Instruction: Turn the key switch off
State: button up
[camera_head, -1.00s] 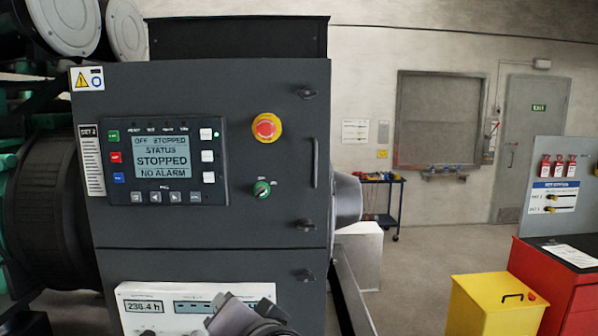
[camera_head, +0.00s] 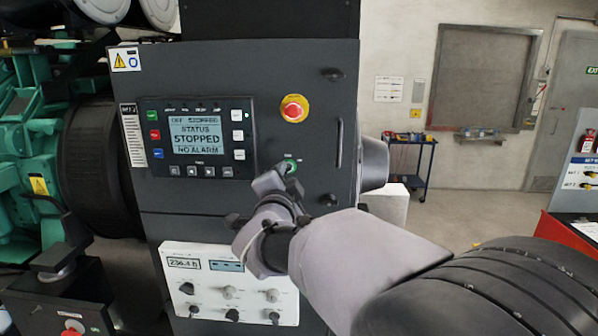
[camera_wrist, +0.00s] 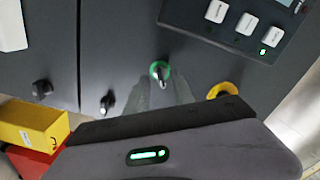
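The key switch (camera_head: 291,167) is a small green-ringed switch on the dark cabinet door, below the red emergency stop. It also shows in the wrist view (camera_wrist: 160,71), with a pale key standing out of the green ring. My gripper (camera_head: 286,183) is just below the switch in the head view, its tips close to it and partly covering its lower side. I cannot tell whether they touch it. The labels beside the switch are too small to read.
The emergency stop (camera_head: 294,109) with its yellow collar sits above the switch. The display (camera_head: 196,135) reads STOPPED, NO ALARM. Dark door latches (camera_head: 328,200) line the door's right side. A white meter panel (camera_head: 228,283) with several knobs lies below. A blue trolley (camera_head: 411,160) stands behind right.

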jog(key=shift+w, duration=0.9)
grip_shut()
jog(key=shift+n, duration=0.3)
jog(key=n+p, duration=0.2)
jog(key=n, duration=0.3)
jog(key=shift+r+n, duration=0.1)
jog(key=shift+n, duration=0.2)
jog(key=n+p, duration=0.2)
jog(key=n, duration=0.3)
jog(key=shift+n, duration=0.3)
